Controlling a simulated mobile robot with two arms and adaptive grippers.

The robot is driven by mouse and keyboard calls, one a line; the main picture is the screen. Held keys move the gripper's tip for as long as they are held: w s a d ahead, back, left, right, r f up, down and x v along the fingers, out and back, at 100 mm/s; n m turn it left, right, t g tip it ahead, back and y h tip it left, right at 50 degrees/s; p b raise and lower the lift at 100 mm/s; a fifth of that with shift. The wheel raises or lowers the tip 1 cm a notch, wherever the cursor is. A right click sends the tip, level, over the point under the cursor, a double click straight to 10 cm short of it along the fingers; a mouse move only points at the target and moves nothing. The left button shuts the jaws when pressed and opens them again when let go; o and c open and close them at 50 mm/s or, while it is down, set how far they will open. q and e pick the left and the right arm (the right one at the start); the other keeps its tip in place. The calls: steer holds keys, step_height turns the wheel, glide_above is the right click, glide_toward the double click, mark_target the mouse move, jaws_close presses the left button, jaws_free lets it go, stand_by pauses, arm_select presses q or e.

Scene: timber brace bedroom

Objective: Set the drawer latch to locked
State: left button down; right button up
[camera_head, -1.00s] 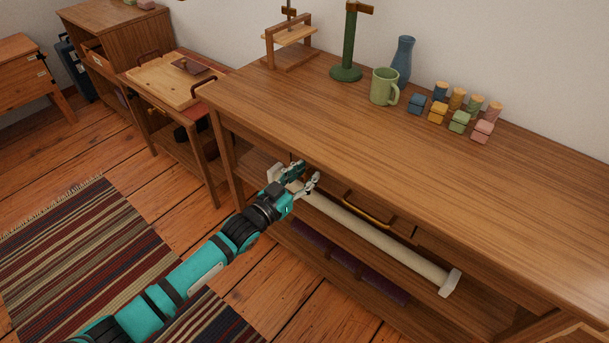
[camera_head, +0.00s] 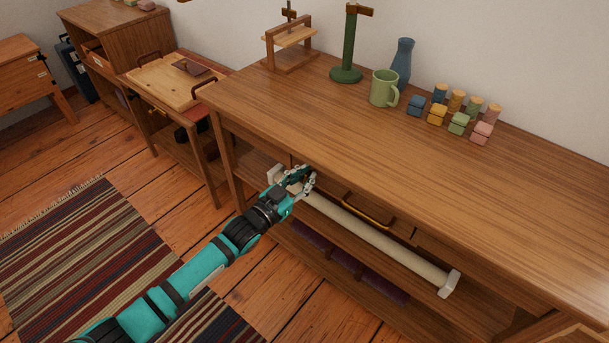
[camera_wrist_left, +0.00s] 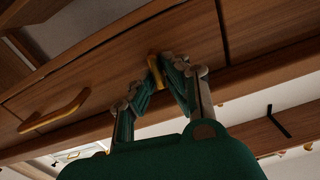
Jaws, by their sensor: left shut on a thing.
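The drawer front (camera_wrist_left: 110,78) is brown wood under the desk top, with a brass bar handle (camera_wrist_left: 56,110) that also shows in the head view (camera_head: 367,211). The latch (camera_wrist_left: 155,69) is a small brass piece on the drawer front. My left gripper (camera_wrist_left: 157,76) is shut on the latch, its fingertips on either side of it. In the head view my left gripper (camera_head: 301,179) is at the desk's front edge and hides the latch. Which setting the latch is in cannot be told. My right gripper is not in view.
A long cream bar (camera_head: 380,238) runs under the drawer, close to my gripper. The desk top (camera_head: 330,125) holds a green mug (camera_head: 384,88), a blue vase (camera_head: 402,62), a green stand (camera_head: 346,73) and several coloured blocks. A striped rug (camera_head: 95,250) lies at left.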

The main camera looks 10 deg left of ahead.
arm_select(q)
steer(key=m+p, duration=0.1)
steer(key=m, duration=0.1)
steer(key=shift+d+r+m, duration=0.1)
steer(key=shift+d+m, duration=0.05)
steer(key=shift+m, duration=0.15)
steer(key=shift+s+m, duration=0.1)
steer(key=shift+m, duration=0.8)
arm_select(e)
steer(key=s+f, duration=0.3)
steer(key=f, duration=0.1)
arm_select(q)
steer(key=m, duration=0.5)
steer(key=f+m, duration=0.1)
steer(key=m, duration=0.2)
steer(key=shift+s+d, duration=0.15)
steer(key=shift+d, duration=0.15)
steer(key=shift+m, duration=0.9)
steer(key=shift+f+m+b, duration=0.1)
steer(key=shift+m+b, duration=0.25)
steer(key=shift+m, duration=0.95)
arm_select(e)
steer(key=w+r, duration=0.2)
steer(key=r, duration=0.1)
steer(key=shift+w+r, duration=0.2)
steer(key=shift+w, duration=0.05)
